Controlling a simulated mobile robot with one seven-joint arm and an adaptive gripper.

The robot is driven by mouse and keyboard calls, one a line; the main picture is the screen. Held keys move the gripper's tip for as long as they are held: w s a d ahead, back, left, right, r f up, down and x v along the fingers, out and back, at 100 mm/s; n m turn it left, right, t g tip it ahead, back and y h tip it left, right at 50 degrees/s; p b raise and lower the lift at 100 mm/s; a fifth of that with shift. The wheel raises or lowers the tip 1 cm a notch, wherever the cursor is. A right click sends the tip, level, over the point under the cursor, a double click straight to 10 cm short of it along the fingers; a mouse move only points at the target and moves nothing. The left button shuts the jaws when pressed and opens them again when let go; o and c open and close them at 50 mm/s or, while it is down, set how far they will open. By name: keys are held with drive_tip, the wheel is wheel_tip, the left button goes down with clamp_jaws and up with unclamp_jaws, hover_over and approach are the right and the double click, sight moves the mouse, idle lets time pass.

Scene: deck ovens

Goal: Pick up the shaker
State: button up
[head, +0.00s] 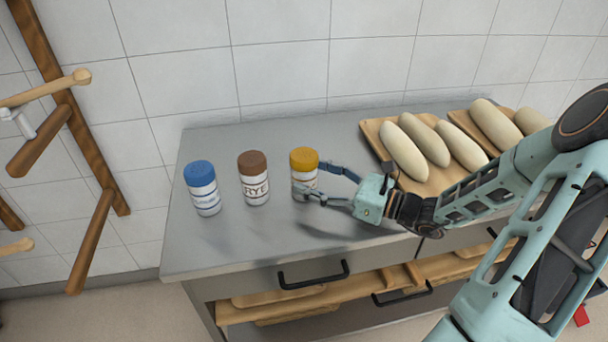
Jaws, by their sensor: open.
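Three shakers stand upright in a row on the grey counter (240,240). The left one has a blue lid (202,190), the middle one a brown lid and a label reading "RYE" (253,180), the right one a yellow lid (304,162). My gripper (312,182) comes in from the right and is open. Its fingers are at the yellow-lidded shaker, one at the far right side and one across the lower front. The lower part of that shaker is partly hidden by the near finger. I cannot tell whether the fingers touch it.
Wooden boards (438,178) with pale dough loaves (403,150) lie on the counter at the right, close to my arm. A tiled wall stands behind. A wooden rack (92,240) is at the left. Drawers with dark handles (314,276) are below the counter edge.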

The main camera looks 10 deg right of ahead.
drive_tip(key=shift+x, duration=1.35)
drive_tip(key=shift+r, duration=0.1)
drive_tip(key=c, duration=1.5)
